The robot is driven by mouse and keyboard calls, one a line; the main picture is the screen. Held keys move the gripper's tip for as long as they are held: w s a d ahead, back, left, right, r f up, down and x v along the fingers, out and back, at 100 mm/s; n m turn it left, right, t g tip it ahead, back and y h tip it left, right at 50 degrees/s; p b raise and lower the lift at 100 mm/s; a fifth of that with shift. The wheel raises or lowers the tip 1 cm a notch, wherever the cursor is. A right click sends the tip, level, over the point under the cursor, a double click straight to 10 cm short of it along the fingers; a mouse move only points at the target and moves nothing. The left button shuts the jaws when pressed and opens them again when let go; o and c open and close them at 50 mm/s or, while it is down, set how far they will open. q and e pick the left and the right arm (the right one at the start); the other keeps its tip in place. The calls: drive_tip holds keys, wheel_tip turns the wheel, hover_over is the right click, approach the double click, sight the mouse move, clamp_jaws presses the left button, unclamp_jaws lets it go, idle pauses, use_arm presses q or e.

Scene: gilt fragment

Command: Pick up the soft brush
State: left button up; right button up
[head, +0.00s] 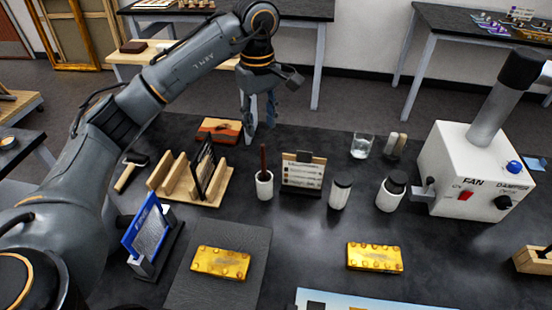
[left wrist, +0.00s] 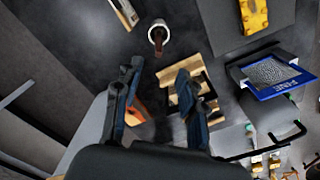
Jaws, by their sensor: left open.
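A brown handle (head: 263,158) stands up out of a white cup (head: 264,186) in the middle of the table. It looks like the soft brush, but the end inside the cup is hidden. The cup (left wrist: 159,27) and the brown handle (left wrist: 158,41) also show in the left wrist view, beyond the fingertips. My left gripper (head: 259,118) is open and empty, behind the cup and above the table's far part. Its two spread fingers show in the left wrist view (left wrist: 160,74), apart from the handle. My right gripper is not in view.
A wooden rack (head: 188,182) and an orange-topped box (head: 219,130) are near the cup on the left. A label stand (head: 302,174) is close on its right. Two white jars, a glass (head: 362,146) and a fan box (head: 471,170) stand farther right. Gold blocks (head: 220,263) lie in front.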

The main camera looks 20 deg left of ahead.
use_arm(q)
drive_tip(key=shift+w+f, duration=0.15)
drive_tip(key=shift+f, duration=0.2)
drive_tip(key=p, duration=0.1)
hover_over(264, 180)
drive_tip(key=f, duration=0.6)
drive_tip(key=shift+a+f, duration=0.2)
drive_tip(key=shift+f, duration=0.15)
drive_tip(key=shift+w+f+p, duration=0.15)
drive_tip(key=shift+f+p, duration=0.15)
drive_tip(key=shift+f, duration=0.25)
wheel_tip(264, 180, down, 4)
drive_tip(key=shift+w+d+f+p, duration=0.1)
drive_tip(key=shift+f+p, duration=0.05)
drive_tip(key=shift+p, duration=1.05)
drive_tip(key=shift+f, duration=0.4)
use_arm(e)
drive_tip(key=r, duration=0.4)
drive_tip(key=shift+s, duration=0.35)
use_arm(q)
drive_tip(key=shift+c, duration=0.2)
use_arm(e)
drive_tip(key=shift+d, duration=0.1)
use_arm(q)
clamp_jaws()
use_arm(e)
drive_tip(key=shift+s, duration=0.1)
